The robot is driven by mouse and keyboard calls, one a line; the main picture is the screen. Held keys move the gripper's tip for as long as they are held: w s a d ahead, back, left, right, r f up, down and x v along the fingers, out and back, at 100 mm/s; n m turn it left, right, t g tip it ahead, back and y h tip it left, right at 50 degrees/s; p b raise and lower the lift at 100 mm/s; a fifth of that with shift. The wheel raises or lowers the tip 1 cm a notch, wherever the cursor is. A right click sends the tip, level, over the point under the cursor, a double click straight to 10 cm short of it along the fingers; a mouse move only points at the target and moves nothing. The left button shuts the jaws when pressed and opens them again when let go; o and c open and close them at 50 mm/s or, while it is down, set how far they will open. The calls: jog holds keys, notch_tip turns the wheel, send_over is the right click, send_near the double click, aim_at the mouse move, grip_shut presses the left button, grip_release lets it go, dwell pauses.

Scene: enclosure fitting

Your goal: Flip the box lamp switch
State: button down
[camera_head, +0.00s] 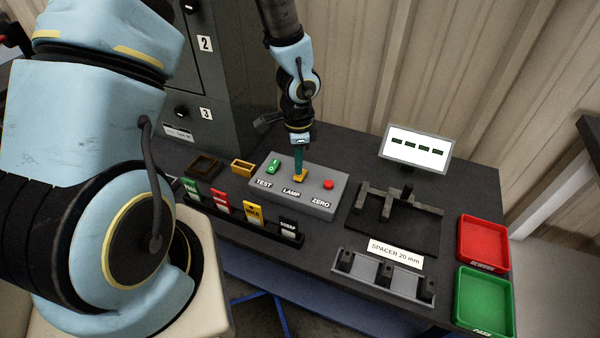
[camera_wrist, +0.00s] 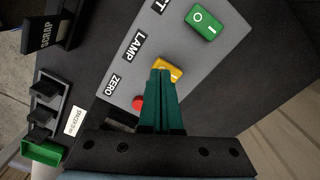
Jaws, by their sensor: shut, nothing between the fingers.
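The grey switch box (camera_head: 321,200) stands on the dark bench and carries the labels TEST, LAMP and ZERO. The yellow lamp switch (camera_head: 301,176) is in its middle, above the LAMP label. It also shows in the wrist view (camera_wrist: 169,66), partly hidden by my fingertips. My gripper (camera_head: 299,172) is shut with nothing between its green fingers and points down at the lamp switch. In the wrist view the fingertips (camera_wrist: 161,73) overlap the yellow switch; I cannot tell whether they touch it. A green rocker (camera_wrist: 204,22) and a red button (camera_wrist: 138,103) flank it.
A rack with several coloured tags (camera_head: 243,220) stands in front of the box. A black fixture (camera_head: 388,208) and a small display (camera_head: 418,147) are to the right. Red (camera_head: 483,243) and green (camera_head: 485,300) trays lie at the bench's right end. Dark cabinets (camera_head: 225,75) rise behind.

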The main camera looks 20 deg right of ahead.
aim_at(299, 176)
jog(key=shift+f+b, duration=0.75)
jog(key=shift+f, duration=0.15)
dwell(0.7)
notch_tip(299, 176, up, 7)
jog(key=p, duration=0.6)
dwell(0.3)
dwell(0.4)
